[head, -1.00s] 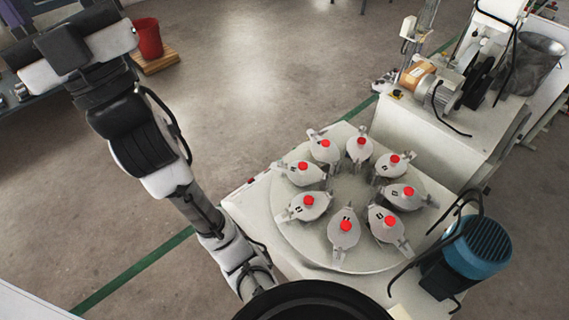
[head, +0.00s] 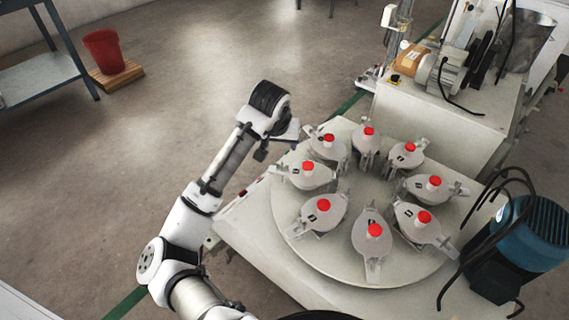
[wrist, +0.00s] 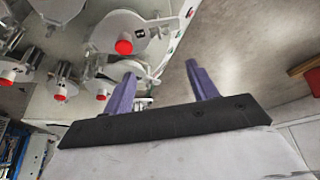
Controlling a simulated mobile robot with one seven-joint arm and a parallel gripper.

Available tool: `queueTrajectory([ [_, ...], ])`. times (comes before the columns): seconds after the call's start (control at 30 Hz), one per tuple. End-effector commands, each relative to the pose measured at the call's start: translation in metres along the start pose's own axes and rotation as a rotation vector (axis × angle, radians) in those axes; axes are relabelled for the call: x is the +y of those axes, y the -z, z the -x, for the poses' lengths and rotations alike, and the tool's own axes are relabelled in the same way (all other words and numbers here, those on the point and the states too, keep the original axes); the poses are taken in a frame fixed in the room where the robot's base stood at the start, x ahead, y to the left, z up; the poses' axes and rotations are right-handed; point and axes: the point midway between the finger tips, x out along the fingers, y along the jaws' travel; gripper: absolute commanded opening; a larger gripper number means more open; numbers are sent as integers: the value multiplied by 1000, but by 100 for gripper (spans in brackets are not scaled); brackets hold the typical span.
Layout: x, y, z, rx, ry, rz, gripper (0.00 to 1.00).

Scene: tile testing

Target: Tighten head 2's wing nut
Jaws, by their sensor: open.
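Several grey lidded heads with red knobs stand in a ring on a round turntable (head: 345,262). Their dark number marks are too small to read, so I cannot tell which is head 2. The head nearest my gripper is the one at the left of the ring (head: 305,177). My gripper (wrist: 161,70) is open and empty, with two purple fingers apart. In the head view it is mostly hidden behind my wrist, just beyond the turntable's left edge. In the wrist view a head (wrist: 108,32) shows up and left of the fingers, apart from them. No wing nut is clear.
A machine with a motor (head: 440,72) stands behind the turntable. A blue motor (head: 530,235) with black hoses is at the right. A red bucket (head: 104,52) on a wooden pallet (head: 117,77) and a shelf are at the far left. The floor left of the turntable is clear.

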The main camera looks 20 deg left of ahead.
Motion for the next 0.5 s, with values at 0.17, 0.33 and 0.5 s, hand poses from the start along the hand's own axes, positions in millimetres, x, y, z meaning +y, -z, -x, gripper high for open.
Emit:
queueTrajectory([
  [0.17, -2, -9, -17, -37, 10, 2, 58],
  [0.33, -3, -10, -48, -35, 11, 1, 58],
  [0.5, -3, -11, -85, -33, 11, 0, 58],
])
